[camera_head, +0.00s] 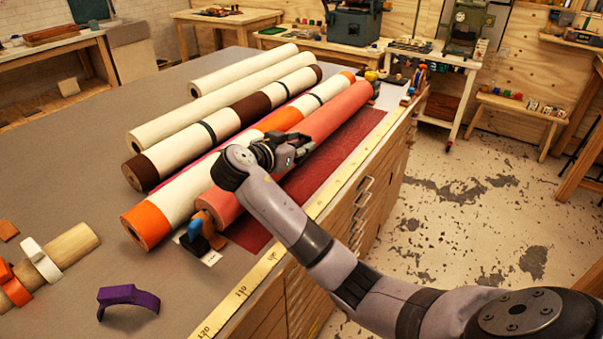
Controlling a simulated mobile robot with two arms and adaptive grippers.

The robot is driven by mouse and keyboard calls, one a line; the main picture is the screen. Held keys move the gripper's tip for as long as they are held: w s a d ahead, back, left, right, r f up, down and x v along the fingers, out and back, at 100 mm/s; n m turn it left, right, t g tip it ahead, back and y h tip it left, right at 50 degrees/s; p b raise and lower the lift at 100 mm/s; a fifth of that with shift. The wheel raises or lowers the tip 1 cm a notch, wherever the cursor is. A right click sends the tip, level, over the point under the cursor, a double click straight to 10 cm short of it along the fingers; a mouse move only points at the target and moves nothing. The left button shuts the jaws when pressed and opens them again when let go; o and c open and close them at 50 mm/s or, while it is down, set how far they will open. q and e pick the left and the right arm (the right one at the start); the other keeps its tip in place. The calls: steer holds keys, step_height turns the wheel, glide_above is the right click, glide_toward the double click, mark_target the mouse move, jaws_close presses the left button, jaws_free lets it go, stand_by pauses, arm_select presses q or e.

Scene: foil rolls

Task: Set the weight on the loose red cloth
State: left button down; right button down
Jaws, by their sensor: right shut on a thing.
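The loose red cloth (340,150) lies flat along the right edge of the table, beside a coral-red roll (330,113). My right gripper (302,147) shows in front of the coral roll, near the cloth. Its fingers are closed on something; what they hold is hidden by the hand. I cannot make out the weight for sure. A small dark block with a blue top (194,232) stands at the near end of the rolls. My left gripper is not in view.
Several cream, brown and orange rolls (205,137) lie beside the coral roll. A yellow ruler (240,290) runs along the table edge. A purple clip (128,297) and a wooden roll with clips (65,248) lie at near left. Grey tabletop between them is clear.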

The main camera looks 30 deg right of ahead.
step_height(320, 180, down, 10)
steer(key=shift+r+p, duration=0.15)
steer(key=shift+p, duration=0.5)
steer(key=shift+s+f+b, duration=0.1)
steer(key=shift+f+b, duration=0.5)
steer(key=shift+b, duration=0.1)
